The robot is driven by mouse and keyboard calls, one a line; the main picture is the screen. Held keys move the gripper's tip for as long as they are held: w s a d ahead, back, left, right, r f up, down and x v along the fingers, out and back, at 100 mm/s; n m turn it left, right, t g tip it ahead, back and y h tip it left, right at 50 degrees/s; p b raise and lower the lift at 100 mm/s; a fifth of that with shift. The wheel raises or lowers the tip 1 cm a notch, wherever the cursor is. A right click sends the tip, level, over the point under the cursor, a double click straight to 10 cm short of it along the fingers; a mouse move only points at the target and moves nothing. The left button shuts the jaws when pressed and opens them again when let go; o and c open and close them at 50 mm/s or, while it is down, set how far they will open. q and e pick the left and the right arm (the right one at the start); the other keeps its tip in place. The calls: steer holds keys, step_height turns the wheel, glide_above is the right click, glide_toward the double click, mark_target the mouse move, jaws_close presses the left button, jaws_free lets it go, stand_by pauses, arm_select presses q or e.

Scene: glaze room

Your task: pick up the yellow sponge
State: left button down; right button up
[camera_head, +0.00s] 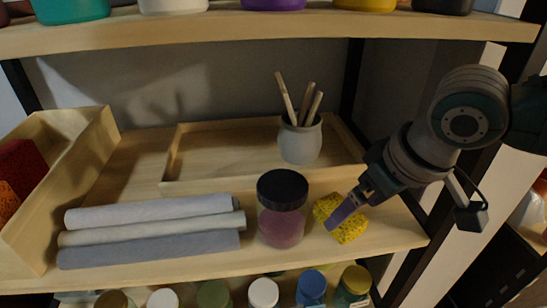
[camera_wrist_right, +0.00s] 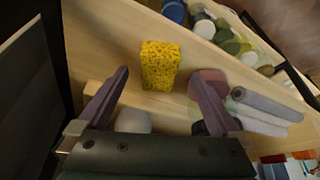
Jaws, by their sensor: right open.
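The yellow sponge (camera_head: 345,222) sits on the middle shelf near its front edge, just right of the dark-lidded jar. In the right wrist view the sponge (camera_wrist_right: 160,65) lies ahead, between the lines of my open fingers. My right gripper (camera_head: 350,207) comes in from the right; one finger covers part of the sponge in the head view. In the wrist view my right gripper (camera_wrist_right: 162,98) is open and nothing is held between its fingers. Whether a finger touches the sponge I cannot tell. My left gripper is in neither view.
A jar with a dark lid (camera_head: 282,208) stands close left of the sponge. Rolled grey cloths (camera_head: 150,232) lie further left. A wooden tray (camera_head: 220,184) with a grey pot of sticks (camera_head: 300,142) is behind. An upper shelf (camera_head: 270,31) hangs above.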

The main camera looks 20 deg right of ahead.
steer(key=shift+x, duration=1.4)
steer(key=shift+w, duration=0.1)
steer(key=shift+c, duration=0.4)
steer(key=c, duration=1.4)
steer(key=shift+r, duration=0.1)
